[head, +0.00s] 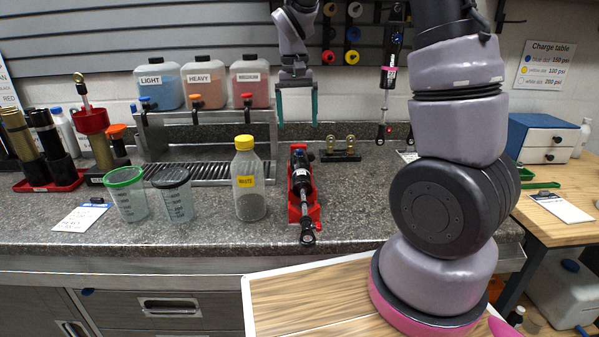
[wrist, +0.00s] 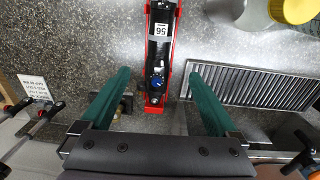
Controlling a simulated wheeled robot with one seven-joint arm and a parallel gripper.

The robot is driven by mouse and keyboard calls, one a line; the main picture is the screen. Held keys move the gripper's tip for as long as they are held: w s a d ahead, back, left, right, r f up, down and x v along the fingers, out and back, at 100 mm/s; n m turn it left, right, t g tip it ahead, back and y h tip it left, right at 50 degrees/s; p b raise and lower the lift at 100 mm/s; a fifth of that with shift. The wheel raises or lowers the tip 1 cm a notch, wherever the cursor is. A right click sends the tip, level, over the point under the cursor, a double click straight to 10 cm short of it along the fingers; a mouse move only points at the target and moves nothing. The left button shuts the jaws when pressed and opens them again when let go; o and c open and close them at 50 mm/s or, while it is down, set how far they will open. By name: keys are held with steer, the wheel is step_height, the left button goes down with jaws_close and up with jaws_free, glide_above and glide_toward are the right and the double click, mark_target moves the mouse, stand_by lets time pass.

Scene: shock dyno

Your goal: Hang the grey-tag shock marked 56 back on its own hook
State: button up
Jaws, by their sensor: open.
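The shock marked 56 (wrist: 160,50) is black with a pale label. It lies in a red cradle (head: 313,213) on the counter, and in the head view the shock (head: 302,183) has its silver rod and black eye end toward the front. A blue knob (wrist: 157,82) shows at its far end. My gripper (head: 297,122) is open and empty, its teal fingers pointing down above and behind the shock. In the wrist view my gripper (wrist: 160,75) has a finger to each side of the shock's line, apart from it. I cannot make out the shock's own hook.
A yellow-capped bottle (head: 249,185) stands left of the cradle. A small brass-topped block (head: 341,150) stands behind it. Two measuring cups (head: 127,197) and a drip grate (head: 200,173) are further left.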

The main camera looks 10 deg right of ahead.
mark_target(301, 166)
steer(key=f, duration=1.1)
steer(key=d+f, duration=0.1)
steer(key=f, duration=0.5)
steer(key=shift+s+f, duration=0.1)
steer(key=shift+f, duration=0.2)
jaws_close()
